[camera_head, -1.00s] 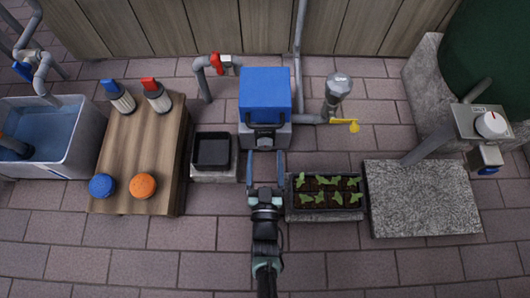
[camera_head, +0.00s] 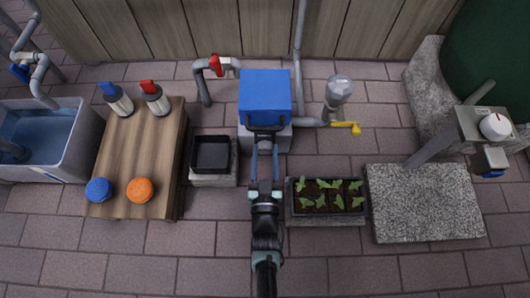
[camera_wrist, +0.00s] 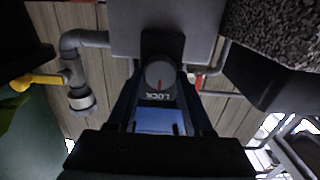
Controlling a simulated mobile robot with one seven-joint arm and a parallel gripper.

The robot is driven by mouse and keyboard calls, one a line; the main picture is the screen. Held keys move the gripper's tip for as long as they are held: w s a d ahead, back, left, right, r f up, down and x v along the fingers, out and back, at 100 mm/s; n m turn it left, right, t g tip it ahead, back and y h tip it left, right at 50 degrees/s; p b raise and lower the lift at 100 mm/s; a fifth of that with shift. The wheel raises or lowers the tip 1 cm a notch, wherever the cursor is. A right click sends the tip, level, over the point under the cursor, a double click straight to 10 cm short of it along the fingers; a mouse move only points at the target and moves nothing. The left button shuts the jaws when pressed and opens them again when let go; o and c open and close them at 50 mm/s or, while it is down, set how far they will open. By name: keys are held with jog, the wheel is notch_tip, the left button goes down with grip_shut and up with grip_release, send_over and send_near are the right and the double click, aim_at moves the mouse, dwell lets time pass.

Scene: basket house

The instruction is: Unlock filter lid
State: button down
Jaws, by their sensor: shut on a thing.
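The filter is a grey box with a blue lid (camera_head: 265,92), standing upright near the back wall in the head view. On its front is a dark latch part (camera_head: 265,130). The exact finger contact is hard to see.
A pipe with a yellow valve handle (camera_head: 346,126) is right of the box, a red-handled tap (camera_head: 216,65) left. A seedling tray (camera_head: 329,208) stands close right of my arm. A black tray (camera_head: 210,153) and a wooden table (camera_head: 150,145) are to the left.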

dwell(0.3)
jog(key=m, duration=0.4)
jog(key=shift+d+m, duration=0.1)
jog(key=shift+m, duration=0.3)
jog(key=m, duration=0.4)
jog(key=shift+f+m, duration=0.1)
jog(key=shift+m, duration=0.2)
jog(key=m, duration=0.4)
jog(key=shift+d, duration=0.1)
jog(key=shift+f+m, duration=0.1)
jog(key=shift+m, duration=2.1)
jog(key=shift+c, duration=1.6)
grip_release()
